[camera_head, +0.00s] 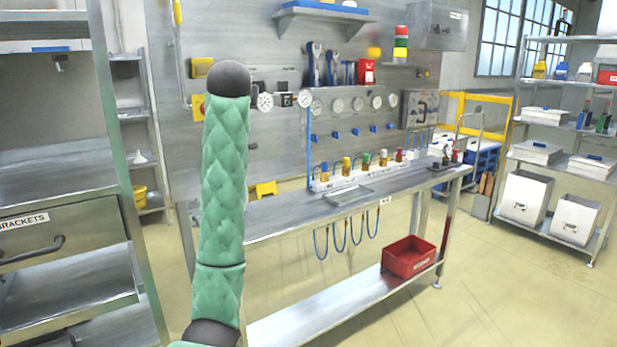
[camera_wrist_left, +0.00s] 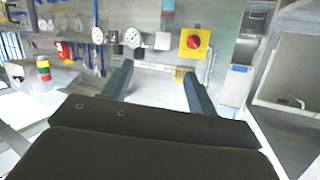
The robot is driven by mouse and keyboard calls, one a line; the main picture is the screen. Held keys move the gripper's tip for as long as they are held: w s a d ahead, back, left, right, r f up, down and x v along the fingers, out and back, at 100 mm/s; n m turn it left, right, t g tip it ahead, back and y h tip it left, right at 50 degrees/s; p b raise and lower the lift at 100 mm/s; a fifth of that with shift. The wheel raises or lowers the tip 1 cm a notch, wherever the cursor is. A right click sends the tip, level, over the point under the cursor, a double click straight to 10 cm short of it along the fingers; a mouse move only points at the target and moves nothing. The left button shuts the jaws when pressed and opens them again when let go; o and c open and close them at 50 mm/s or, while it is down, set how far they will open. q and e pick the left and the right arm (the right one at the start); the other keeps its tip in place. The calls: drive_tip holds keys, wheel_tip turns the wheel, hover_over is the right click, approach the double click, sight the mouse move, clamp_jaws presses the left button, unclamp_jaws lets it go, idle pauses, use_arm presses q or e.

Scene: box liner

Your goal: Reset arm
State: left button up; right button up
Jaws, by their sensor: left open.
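In the head view, an arm of mine in a green quilted sleeve (camera_head: 224,180) rises upright from the bottom, left of centre. It ends in a dark rounded joint (camera_head: 228,79); no gripper fingers show there. In the left wrist view, my left gripper (camera_wrist_left: 158,78) is open, with its two fingers apart and nothing between them. It points toward the steel wall panel with gauges and a red and yellow switch (camera_wrist_left: 193,42). My right gripper is in neither view.
A steel workbench (camera_head: 290,210) with a tray and bottles stands against the panel. A red bin (camera_head: 408,257) is on its lower shelf. A steel cabinet labelled BRACKETS (camera_head: 60,240) is at left. Shelving (camera_head: 560,160) stands at right. The floor (camera_head: 500,290) at front right is clear.

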use_arm(q)
drive_tip(key=s+d+f+m+g+h+p, duration=0.1)
drive_tip(key=s+d+f+h, duration=0.1)
drive_tip(key=s+f, duration=0.8)
drive_tip(key=s+d+f+m+g+h+p, duration=0.15)
drive_tip(key=s+f, duration=0.45)
drive_tip(key=f, duration=0.9)
drive_tip(key=s+d+f+m+g+h, duration=0.1)
drive_tip(key=s+f+g, duration=0.1)
drive_tip(key=s+f, duration=0.75)
drive_tip(key=s+f+g+p, duration=0.2)
drive_tip(key=s+f+g, duration=0.6)
drive_tip(key=s+f, duration=2.4)
drive_tip(key=s, duration=0.2)
drive_tip(key=shift+s+f, duration=0.35)
drive_tip(key=shift+s, duration=0.05)
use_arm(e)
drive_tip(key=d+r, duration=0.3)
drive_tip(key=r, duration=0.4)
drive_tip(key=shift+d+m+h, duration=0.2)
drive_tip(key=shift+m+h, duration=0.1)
use_arm(q)
drive_tip(key=shift+n, duration=0.35)
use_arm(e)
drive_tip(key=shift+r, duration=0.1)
